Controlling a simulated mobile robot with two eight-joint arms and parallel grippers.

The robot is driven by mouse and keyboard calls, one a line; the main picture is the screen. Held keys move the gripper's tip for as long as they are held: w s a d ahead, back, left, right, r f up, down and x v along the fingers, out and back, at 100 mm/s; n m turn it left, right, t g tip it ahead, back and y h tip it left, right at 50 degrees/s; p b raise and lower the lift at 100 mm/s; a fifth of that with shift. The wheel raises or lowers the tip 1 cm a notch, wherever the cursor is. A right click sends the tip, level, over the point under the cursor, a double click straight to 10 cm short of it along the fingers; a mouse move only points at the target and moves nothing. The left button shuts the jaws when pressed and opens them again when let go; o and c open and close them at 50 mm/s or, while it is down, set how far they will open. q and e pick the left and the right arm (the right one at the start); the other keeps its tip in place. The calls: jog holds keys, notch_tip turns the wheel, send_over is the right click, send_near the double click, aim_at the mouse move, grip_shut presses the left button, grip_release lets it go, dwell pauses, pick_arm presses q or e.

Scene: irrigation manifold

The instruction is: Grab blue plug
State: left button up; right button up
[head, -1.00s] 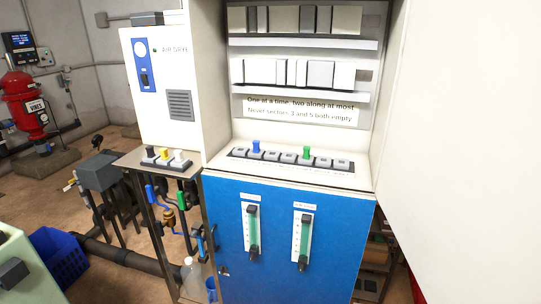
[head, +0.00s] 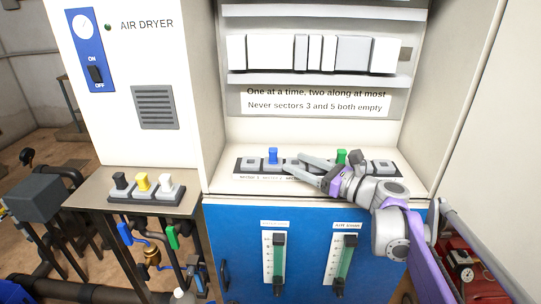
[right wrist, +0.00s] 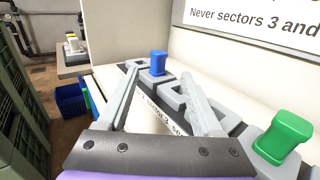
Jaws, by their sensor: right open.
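The blue plug (head: 273,155) stands upright in a socket of the grey manifold strip (head: 246,165) on the cabinet shelf. It also shows in the right wrist view (right wrist: 158,63), beyond my fingertips and between their lines. My right gripper (head: 291,163) reaches in from the right, low over the strip. It is open and empty, with its fingertips just right of the blue plug and apart from it. A green plug (head: 341,156) stands farther right in the strip, behind my gripper, and shows at right in the wrist view (right wrist: 282,138). My left gripper is not in view.
A side table (head: 90,192) at left holds a small rack with black, yellow (head: 143,182) and white plugs. A sign (head: 315,100) above the strip mentions sectors 3 and 5. The cabinet's side walls flank the shelf.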

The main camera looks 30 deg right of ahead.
aim_at(277, 153)
jog(key=x, duration=0.3)
jog(key=shift+w+a, duration=0.15)
jog(key=x, duration=0.4)
jog(key=shift+a+r+p, duration=0.15)
jog(key=shift+r+p, duration=0.15)
jog(key=shift+p, duration=0.1)
jog(key=shift+w+a, duration=0.1)
jog(key=shift+w, duration=0.4)
jog(key=shift+s, duration=0.1)
grip_shut()
